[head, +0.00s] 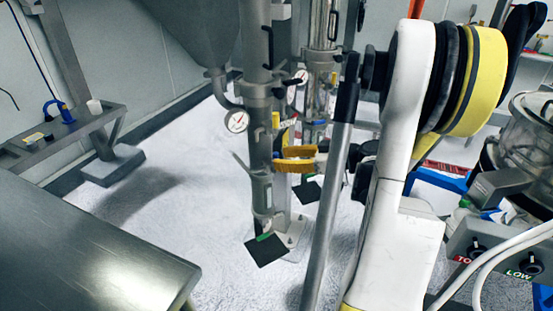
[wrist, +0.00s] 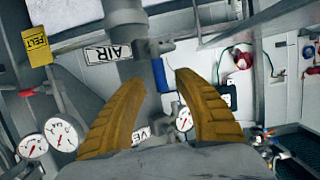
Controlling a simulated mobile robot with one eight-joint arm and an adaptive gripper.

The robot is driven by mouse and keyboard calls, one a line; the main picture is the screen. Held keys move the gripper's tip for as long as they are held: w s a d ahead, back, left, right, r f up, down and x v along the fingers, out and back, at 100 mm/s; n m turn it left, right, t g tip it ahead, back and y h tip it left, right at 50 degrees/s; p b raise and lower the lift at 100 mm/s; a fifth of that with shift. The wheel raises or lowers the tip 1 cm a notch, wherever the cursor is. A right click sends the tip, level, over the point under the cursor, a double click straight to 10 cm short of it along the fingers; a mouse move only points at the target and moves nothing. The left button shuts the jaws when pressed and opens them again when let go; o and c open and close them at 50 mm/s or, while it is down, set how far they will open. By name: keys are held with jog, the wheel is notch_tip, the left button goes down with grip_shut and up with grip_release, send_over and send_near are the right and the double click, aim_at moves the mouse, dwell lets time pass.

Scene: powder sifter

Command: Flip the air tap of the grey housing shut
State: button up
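In the wrist view the grey housing (wrist: 140,92) bears a white label reading AIR (wrist: 108,52), seen upside down. A blue tap lever (wrist: 160,76) shows beside the label, between my fingertips in the picture. My gripper (wrist: 157,82) is open, its two yellow-brown fingers apart with the lever in the gap; I see no contact, and the depth between them is unclear. In the head view my gripper (head: 297,158) is in front of the upright grey pipework, with a small blue piece (head: 315,122) just above it. My arm hides part of the housing there.
Dial gauges (head: 236,121) sit on the pipework, and a yellow tag (wrist: 37,46) hangs in the wrist view. A metal bench (head: 100,245) stands front left. A control box with knobs (head: 500,258) is at right. Black plates (head: 266,250) are low down.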

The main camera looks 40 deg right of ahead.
jog(key=v, duration=0.9)
jog(key=shift+s, duration=0.35)
jog(key=shift+d, duration=0.1)
